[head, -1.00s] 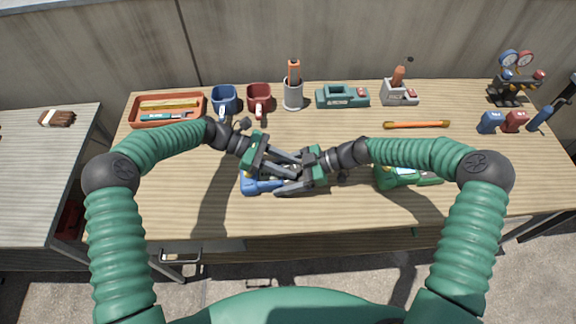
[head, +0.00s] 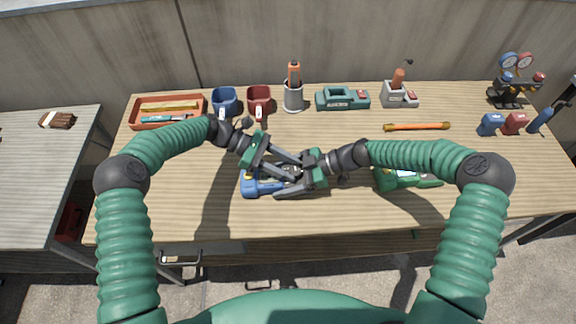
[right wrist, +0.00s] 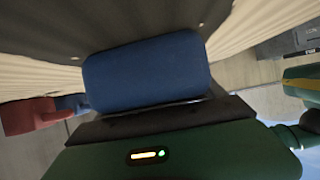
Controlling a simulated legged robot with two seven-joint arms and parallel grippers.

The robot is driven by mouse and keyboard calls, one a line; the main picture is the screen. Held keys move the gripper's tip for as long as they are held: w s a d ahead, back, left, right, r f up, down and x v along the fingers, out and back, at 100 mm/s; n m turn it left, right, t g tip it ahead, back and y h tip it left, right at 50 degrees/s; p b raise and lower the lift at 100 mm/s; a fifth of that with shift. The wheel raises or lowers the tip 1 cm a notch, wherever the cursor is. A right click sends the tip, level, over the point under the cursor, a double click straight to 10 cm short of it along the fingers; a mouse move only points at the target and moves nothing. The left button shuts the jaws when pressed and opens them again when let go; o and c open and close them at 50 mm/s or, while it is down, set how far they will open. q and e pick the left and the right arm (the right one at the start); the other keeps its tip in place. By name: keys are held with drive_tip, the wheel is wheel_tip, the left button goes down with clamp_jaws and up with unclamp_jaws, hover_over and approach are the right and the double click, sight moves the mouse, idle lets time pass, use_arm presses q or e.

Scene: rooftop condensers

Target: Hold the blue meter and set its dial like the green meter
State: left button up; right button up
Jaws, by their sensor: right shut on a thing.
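The blue meter (head: 262,188) lies near the front middle of the table, mostly covered by my grippers. My right gripper (head: 288,186) is shut on it from the right. In the right wrist view a blue block, part of the blue meter (right wrist: 147,70), sits between the fingers. My left gripper (head: 290,163) is over the meter from the upper left; its fingertips overlap the right gripper, and their gap is unclear. The meter's dial is hidden. The green meter (head: 400,180) lies to the right, partly under my right forearm; its dial setting is not readable.
Along the back stand an orange tray (head: 140,122), blue mug (head: 225,101), red mug (head: 260,99), grey holder (head: 293,97) and green tool (head: 343,99). An orange stick (head: 417,127) lies at right, near a gauge set (head: 510,90). The table's front left is clear.

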use_arm(q)
drive_tip(key=v, duration=1.2)
use_arm(e)
drive_tip(key=o, duration=1.9)
drive_tip(key=p+v, duration=0.1)
drive_tip(key=v, duration=0.8)
drive_tip(key=shift+p, duration=0.35)
use_arm(q)
drive_tip(key=shift+r, duration=0.8)
